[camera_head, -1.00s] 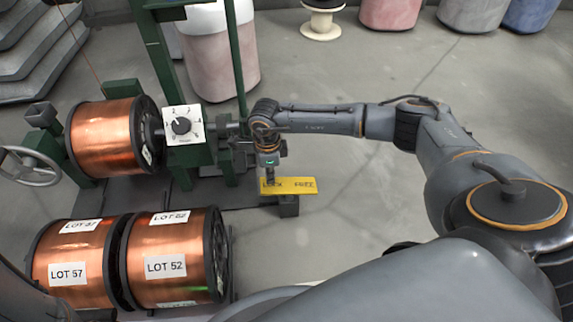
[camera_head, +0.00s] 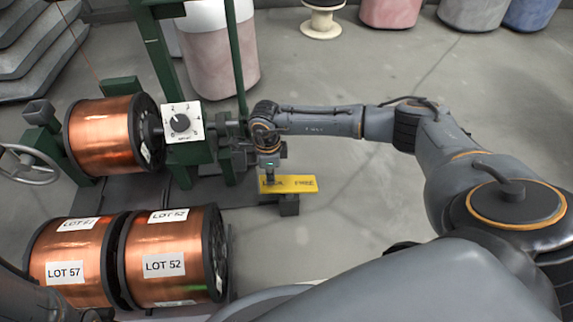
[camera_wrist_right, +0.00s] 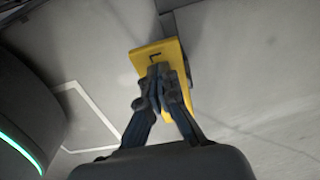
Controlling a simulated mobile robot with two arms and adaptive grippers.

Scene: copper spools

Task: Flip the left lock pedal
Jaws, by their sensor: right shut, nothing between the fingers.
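The yellow lock pedal (camera_head: 303,184) lies near the floor at the foot of the green winding machine, on a dark block (camera_head: 289,206). It reads "FREE" at its right end; the word at its left end is partly covered by my gripper. My right gripper (camera_head: 269,181) points down over the left end of the pedal, its fingers shut and empty. In the right wrist view, the fingertips (camera_wrist_right: 158,68) are together over the yellow plate (camera_wrist_right: 143,57), just below a dark letter. Whether they touch it is not clear. My left gripper is not in view.
A copper spool (camera_head: 105,137) sits on the green machine, beside a white dial (camera_head: 183,122) and a handwheel (camera_head: 32,166). Two more spools (camera_head: 165,265), labelled LOT 57 and LOT 52, stand at the front left. The floor right of the pedal is clear.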

